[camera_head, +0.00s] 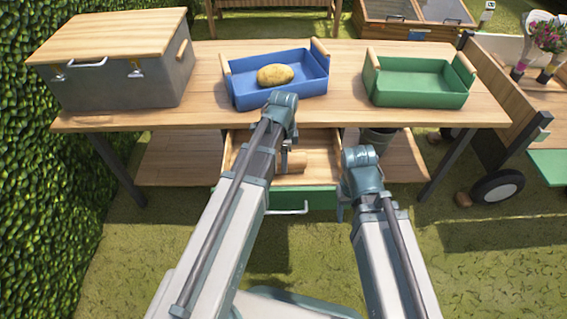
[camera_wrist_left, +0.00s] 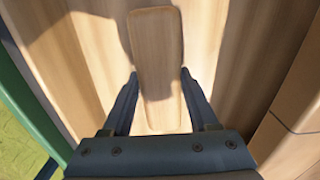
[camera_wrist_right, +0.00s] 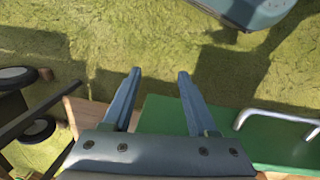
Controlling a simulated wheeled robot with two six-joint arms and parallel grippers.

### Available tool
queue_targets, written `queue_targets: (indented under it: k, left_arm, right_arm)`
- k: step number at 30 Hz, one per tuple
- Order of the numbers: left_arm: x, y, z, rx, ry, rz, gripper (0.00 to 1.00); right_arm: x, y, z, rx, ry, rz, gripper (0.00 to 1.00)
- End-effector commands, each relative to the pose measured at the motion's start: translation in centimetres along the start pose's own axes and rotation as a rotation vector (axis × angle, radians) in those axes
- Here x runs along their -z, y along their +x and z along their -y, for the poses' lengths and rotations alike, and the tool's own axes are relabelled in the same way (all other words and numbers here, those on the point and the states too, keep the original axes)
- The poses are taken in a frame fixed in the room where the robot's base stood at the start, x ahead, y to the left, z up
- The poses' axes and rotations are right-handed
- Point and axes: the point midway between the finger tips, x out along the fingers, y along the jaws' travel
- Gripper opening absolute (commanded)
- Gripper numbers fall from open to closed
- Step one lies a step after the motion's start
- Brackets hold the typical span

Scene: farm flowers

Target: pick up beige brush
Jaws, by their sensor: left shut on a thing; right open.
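The beige brush (camera_wrist_left: 158,45) shows in the left wrist view as a long rounded wooden block, and its lower side is not seen. My left gripper (camera_wrist_left: 158,85) is shut on it, one finger along each side, inside the open drawer. In the head view the brush (camera_head: 294,162) shows as a small brown piece beside my left arm, which hides most of that gripper. My right gripper (camera_wrist_right: 160,73) is open and empty, over the grass near the drawer's green front.
The open wooden drawer (camera_head: 318,145) has a green front (camera_head: 322,203) with a metal handle. On the table above stand a lidded grey box (camera_head: 125,85), a blue tray (camera_head: 308,88) with a potato (camera_head: 275,75), and an empty green tray (camera_head: 420,98). A cart (camera_head: 500,100) stands at the right.

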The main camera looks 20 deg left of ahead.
Motion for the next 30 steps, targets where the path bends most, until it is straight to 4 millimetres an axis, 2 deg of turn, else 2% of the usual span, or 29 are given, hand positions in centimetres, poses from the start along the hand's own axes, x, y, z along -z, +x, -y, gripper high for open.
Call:
queue_targets:
  k: [8, 14, 20, 30]
  left_arm:
    - [0.0, 0.0, 0.0, 0.0, 0.0, 0.0, 0.0]
    - [0.0, -0.8, 0.0, 0.0, 0.0, 0.0, 0.0]
    - [0.0, -3.0, 0.0, 0.0, 0.0, 0.0, 0.0]
    - [0.0, -8.3, 0.0, 0.0, 0.0, 0.0, 0.0]
  right_arm:
    - [0.0, 0.0, 0.0, 0.0, 0.0, 0.0, 0.58]
    - [-0.1, -0.8, -0.1, 0.001, 0.0, 0.0, 0.58]
    - [-0.2, -3.0, -0.2, 0.004, 0.002, 0.0, 0.58]
    - [-0.5, -8.3, -0.6, 0.012, 0.004, 0.001, 0.58]
